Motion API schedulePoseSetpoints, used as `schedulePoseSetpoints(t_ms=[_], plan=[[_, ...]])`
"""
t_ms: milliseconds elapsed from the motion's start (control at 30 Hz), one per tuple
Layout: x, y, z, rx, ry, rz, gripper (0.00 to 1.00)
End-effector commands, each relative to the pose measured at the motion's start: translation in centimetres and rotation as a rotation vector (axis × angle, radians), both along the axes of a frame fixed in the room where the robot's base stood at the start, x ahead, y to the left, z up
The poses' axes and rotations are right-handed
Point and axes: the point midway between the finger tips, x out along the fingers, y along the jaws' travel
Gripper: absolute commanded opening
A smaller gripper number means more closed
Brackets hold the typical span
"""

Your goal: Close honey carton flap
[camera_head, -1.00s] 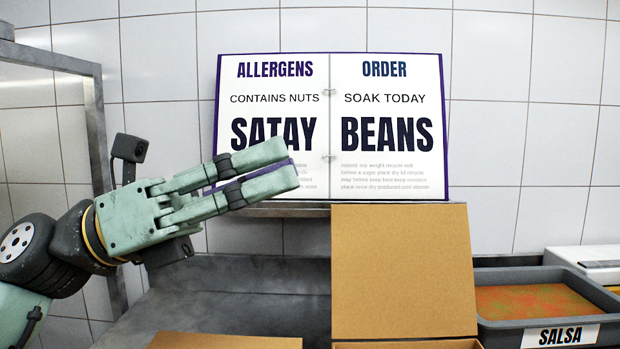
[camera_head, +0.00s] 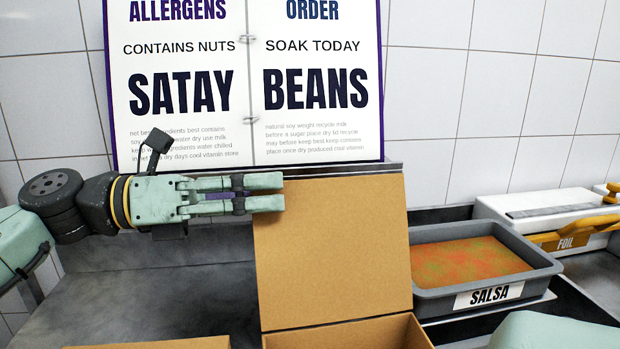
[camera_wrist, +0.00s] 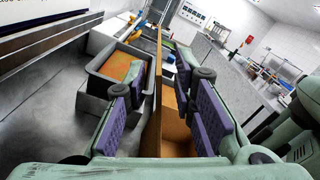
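A brown carton (camera_head: 345,338) stands at the bottom of the head view. Its flap (camera_head: 335,250) stands up, nearly vertical, at the back. No honey label shows on it. My gripper (camera_head: 268,192) is at the flap's upper left corner, pointing right. In the wrist view, the flap (camera_wrist: 158,90) shows edge-on between my two parted fingers, with space on both sides. The gripper is open and does not pinch the flap. The carton's inside is mostly out of frame.
A grey tub (camera_head: 440,295) labelled SALSA stands right of the flap. A FOIL box (camera_head: 565,243) is farther right. An open book stand (camera_head: 250,130) is against the tiled wall behind. Another cardboard edge (camera_head: 150,343) shows at the bottom left. The steel counter (camera_head: 120,290) left of the flap is clear.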

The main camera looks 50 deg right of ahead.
Motion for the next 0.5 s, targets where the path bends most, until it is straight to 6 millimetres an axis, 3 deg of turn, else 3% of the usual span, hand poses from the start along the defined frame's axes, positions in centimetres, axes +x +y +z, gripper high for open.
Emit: schedulePoseSetpoints(t_ms=[233,500], plan=[[-2.9,-3.5,0.3,0.002,-0.001,-0.002,0.24],[-4.0,-4.9,0.1,0.000,0.000,0.001,0.24]])
